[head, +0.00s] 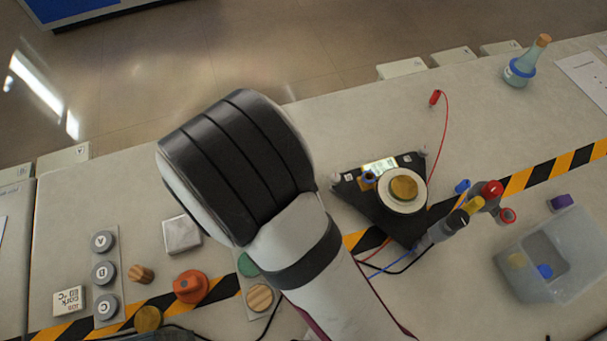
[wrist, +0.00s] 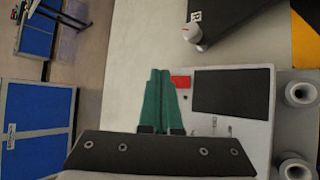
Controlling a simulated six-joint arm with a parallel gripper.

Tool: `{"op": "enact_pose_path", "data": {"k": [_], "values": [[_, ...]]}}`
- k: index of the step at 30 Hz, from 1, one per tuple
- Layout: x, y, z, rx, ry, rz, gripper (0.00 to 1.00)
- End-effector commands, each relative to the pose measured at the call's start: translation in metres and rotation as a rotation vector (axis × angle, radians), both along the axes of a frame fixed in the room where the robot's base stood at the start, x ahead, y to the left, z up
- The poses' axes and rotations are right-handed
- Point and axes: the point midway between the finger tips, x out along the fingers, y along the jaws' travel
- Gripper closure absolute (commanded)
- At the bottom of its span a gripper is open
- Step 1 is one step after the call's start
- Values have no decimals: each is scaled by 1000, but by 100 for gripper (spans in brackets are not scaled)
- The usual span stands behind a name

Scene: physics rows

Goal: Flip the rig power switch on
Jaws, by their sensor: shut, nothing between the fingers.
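My gripper (wrist: 160,74) is shut and empty, its two green fingers together in the wrist view. The fingertips are just left of a small red rectangle (wrist: 181,82) on a white box (wrist: 262,100). This red part may be the power switch; its on or off position cannot be told. A dark rectangular panel (wrist: 230,92) is on the same box, to the right of the red part. Whether the fingers touch the box is unclear. In the head view my arm hides the gripper and the white box.
A black triangular plate (head: 405,226) with a round disc stands right of my arm. An orange knob (head: 190,285) and several grey buttons lie left of it. A clear bin (head: 575,245) and a bottle (head: 520,70) are at right. White spools (wrist: 300,92) are beside the box.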

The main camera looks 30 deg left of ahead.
Motion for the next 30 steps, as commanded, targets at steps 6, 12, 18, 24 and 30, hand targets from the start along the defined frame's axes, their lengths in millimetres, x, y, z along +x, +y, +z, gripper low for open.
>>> {"op": "enact_pose_path", "data": {"k": [6, 12, 18, 24, 30], "values": [[0, 0, 0, 0, 0, 0, 100], [0, 0, -4, -2, 0, 1, 100], [1, 1, -9, 0, 0, 0, 100], [1, 1, -9, 0, 0, 0, 100], [1, 1, -10, 0, 0, 0, 100]]}}
